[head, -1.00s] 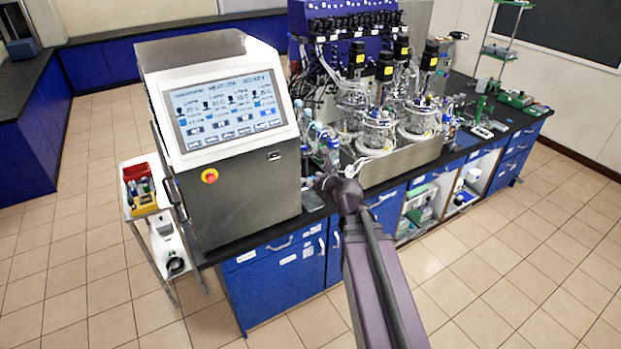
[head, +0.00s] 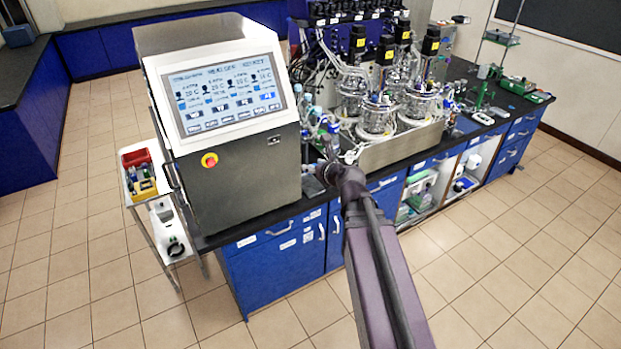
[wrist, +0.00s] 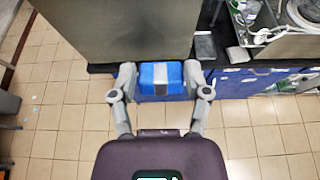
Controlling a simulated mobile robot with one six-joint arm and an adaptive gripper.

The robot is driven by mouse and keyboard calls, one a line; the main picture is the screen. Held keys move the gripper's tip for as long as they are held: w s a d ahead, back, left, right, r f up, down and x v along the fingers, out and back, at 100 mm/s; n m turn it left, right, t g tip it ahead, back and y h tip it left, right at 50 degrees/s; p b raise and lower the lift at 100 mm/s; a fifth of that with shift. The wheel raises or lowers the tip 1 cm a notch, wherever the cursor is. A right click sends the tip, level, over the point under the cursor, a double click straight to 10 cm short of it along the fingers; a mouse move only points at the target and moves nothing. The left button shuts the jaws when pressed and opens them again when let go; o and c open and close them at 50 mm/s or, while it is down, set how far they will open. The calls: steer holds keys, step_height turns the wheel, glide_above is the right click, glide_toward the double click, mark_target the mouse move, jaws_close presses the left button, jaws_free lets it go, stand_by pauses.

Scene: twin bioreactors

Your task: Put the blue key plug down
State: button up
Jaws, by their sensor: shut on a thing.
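The blue key plug (wrist: 146,80) is a blue block with a pale grey band across its middle. My gripper (wrist: 160,77) is shut on it, one finger on each side, in the wrist view. The plug is seen from above, at the dark front edge of the bench, in front of the grey cabinet. I cannot tell whether it touches the bench top. In the head view my arm ends at the bench front, right of the control cabinet (head: 240,178), and the plug cannot be made out there.
A small grey flat item (wrist: 205,47) lies on the bench right of the plug in the wrist view. Glass reactor vessels (head: 377,115) stand in a metal tray (head: 400,150) to the right. A white trolley (head: 150,198) stands left of the bench. The tiled floor in front is clear.

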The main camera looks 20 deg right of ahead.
step_height(320, 180, down, 18)
steer(key=b, duration=1.8)
steer(key=shift+f, duration=0.15)
steer(key=shift+w, duration=0.15)
